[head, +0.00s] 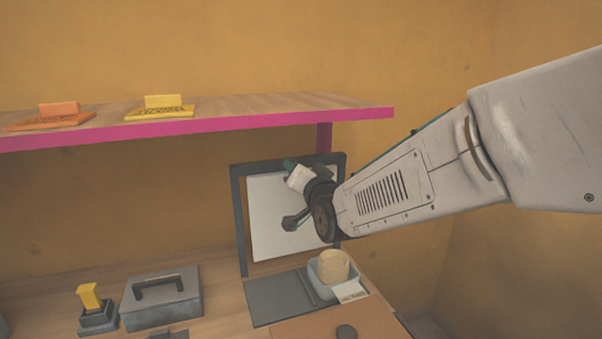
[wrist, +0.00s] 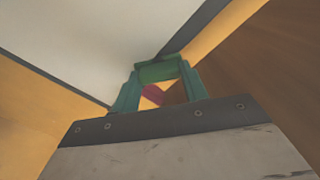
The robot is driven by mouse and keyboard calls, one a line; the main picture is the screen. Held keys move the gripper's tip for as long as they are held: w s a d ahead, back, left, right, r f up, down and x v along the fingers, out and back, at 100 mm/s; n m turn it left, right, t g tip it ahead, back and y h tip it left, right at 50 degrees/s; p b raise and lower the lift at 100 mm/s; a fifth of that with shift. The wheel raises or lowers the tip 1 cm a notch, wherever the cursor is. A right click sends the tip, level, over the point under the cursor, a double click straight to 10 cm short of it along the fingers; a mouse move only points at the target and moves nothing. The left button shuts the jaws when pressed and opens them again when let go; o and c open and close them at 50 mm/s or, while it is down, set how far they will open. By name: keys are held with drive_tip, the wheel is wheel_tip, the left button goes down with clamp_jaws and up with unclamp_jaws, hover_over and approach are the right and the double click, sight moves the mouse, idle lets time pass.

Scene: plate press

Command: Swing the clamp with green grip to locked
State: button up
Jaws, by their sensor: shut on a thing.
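The clamp's green grip (wrist: 158,72) is a short bar between the fingertips in the wrist view. My gripper (wrist: 160,80), with teal fingers, is shut on it. In the head view my gripper (head: 291,165) is at the upper middle of the dark press frame (head: 239,220), in front of its pale plate (head: 268,235). The pale plate also fills the upper left of the wrist view (wrist: 90,35). My wrist hides most of the clamp in the head view, so its angle cannot be told.
A shelf with a pink edge (head: 200,132) runs above, bearing an orange piece (head: 50,118) and a yellow piece (head: 162,110). On the bench are a yellow-handled stamp (head: 90,297), a grey lidded box (head: 160,305) and a pale blue tub (head: 320,284) beside the frame.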

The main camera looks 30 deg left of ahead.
drive_tip(key=m, duration=1)
drive_tip(key=shift+f+m, duration=0.2)
drive_tip(key=shift+m, duration=0.1)
idle(0.4)
drive_tip(key=o, duration=1)
drive_tip(key=shift+m, duration=0.3)
drive_tip(key=v, duration=0.7)
drive_tip(key=shift+s+d, duration=0.2)
drive_tip(key=shift+d, duration=0.15)
